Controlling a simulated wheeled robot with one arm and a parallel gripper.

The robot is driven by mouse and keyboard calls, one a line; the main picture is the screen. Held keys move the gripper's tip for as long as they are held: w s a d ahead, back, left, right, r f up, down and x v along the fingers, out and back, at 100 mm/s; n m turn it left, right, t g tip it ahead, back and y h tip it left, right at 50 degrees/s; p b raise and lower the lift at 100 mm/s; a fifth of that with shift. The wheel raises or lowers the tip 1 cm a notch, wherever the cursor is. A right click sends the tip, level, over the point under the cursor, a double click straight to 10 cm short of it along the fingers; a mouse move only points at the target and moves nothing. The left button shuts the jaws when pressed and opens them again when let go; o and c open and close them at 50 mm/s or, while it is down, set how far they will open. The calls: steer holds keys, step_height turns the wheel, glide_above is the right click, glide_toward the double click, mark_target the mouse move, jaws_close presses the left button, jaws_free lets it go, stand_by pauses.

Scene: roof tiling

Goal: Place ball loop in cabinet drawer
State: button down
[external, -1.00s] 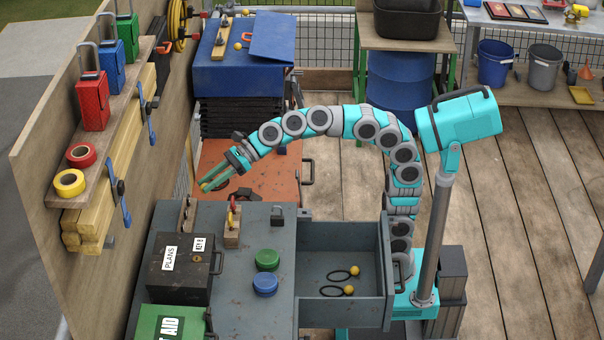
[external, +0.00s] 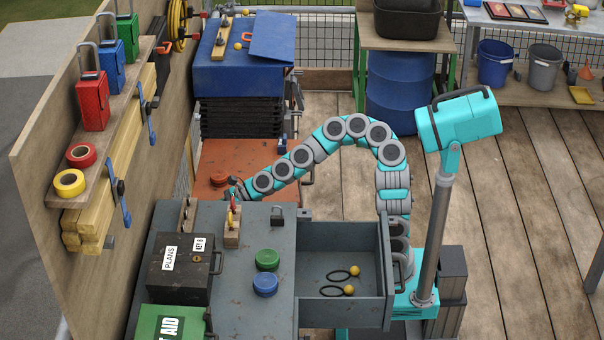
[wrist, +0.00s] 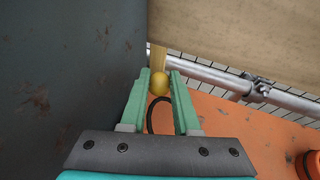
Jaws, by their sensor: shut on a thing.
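My gripper (external: 234,190) is low over the orange surface, just behind the grey cabinet (external: 240,315); its fingertips are hidden in the external view. In the wrist view, its green fingers (wrist: 160,73) are shut on a ball loop, with the yellow ball (wrist: 158,86) near the fingertips and the black loop (wrist: 150,113) hanging between them. The cabinet drawer (external: 338,262) stands open on the right side of the cabinet. Two other ball loops, with yellow balls (external: 355,270) and (external: 349,290), lie inside it.
A padlock (external: 277,214), a tool block (external: 232,238), green and blue discs (external: 267,259) and a black box (external: 184,266) stand on the cabinet top. In the wrist view, the grey cabinet side (wrist: 60,60) is close on the left and a metal rail (wrist: 215,77) is behind.

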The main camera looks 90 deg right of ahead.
steer(key=shift+a+f, duration=0.1)
steer(key=shift+f, duration=0.4)
stand_by(1.6)
